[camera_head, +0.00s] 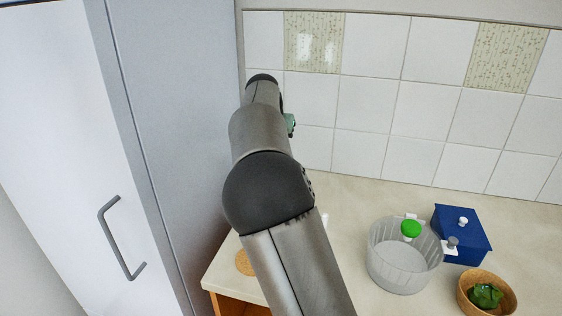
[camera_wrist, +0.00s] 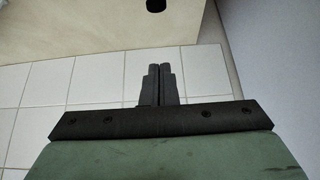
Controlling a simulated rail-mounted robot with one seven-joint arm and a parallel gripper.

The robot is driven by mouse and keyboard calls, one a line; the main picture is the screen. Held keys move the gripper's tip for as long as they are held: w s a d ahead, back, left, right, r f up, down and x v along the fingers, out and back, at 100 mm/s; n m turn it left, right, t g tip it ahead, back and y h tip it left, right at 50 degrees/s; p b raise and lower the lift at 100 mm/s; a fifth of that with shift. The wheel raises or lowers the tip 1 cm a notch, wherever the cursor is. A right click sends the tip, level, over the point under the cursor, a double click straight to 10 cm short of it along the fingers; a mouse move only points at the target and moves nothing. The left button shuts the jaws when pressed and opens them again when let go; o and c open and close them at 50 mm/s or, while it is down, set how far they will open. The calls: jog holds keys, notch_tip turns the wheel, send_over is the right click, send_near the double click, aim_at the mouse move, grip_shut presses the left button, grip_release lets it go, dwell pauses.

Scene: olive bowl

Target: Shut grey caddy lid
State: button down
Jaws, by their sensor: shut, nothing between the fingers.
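The grey caddy (camera_head: 392,272) is a round, ribbed tub on the counter, right of my arm in the head view. Its top looks open and I see into it. A green knob (camera_head: 411,229) shows at its back rim, and a small grey knob on a pale bracket (camera_head: 452,243) at its right; I cannot tell the lid's exact pose. My gripper (camera_wrist: 157,72) is shut and empty in the wrist view, with white tiles beyond its fingers. In the head view my arm mostly hides it, high and left of the caddy, apart from it.
A blue box with a white knob (camera_head: 464,238) stands right behind the caddy. A tall grey cabinet (camera_head: 185,130) is close left of my arm. The tiled wall (camera_head: 375,80) is behind the counter (camera_head: 345,205).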

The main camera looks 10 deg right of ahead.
jog(key=shift+w+d+f+p, duration=0.15)
jog(key=shift+f+p, duration=0.4)
jog(key=shift+f, duration=1)
jog(key=shift+w+d+f+p, duration=0.15)
jog(key=shift+f+p, duration=0.45)
jog(key=shift+f, duration=0.9)
jog(key=shift+w+f+p, duration=0.25)
jog(key=shift+f+p, duration=0.3)
jog(key=shift+f, duration=1)
jog(key=shift+f, duration=0.1)
